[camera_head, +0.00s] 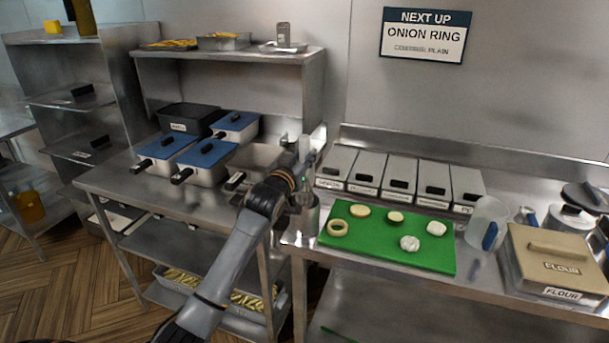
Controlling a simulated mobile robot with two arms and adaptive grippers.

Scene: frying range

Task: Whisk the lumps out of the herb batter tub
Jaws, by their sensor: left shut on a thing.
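My left gripper (304,178) is at the gap between the two counters, just above a metal canister (307,219). It is shut on a slim utensil, mostly hidden by the fingers; I cannot tell if it is the whisk. Several tubs with blue lids (207,153) and black handles stand on the left counter. An open metal tub (258,156) without a lid stands just left of my gripper, its contents unclear. No herb label is readable, so I cannot tell which one is the herb batter tub. My right gripper is not in view.
On the right counter are a green board (380,257) with rings and pale pieces, a row of lidded bins (398,170), a clear jug (487,220) and a flour box (556,255). A sign (424,36) reads "NEXT UP ONION RING". A shelf (230,57) overhangs the left counter.

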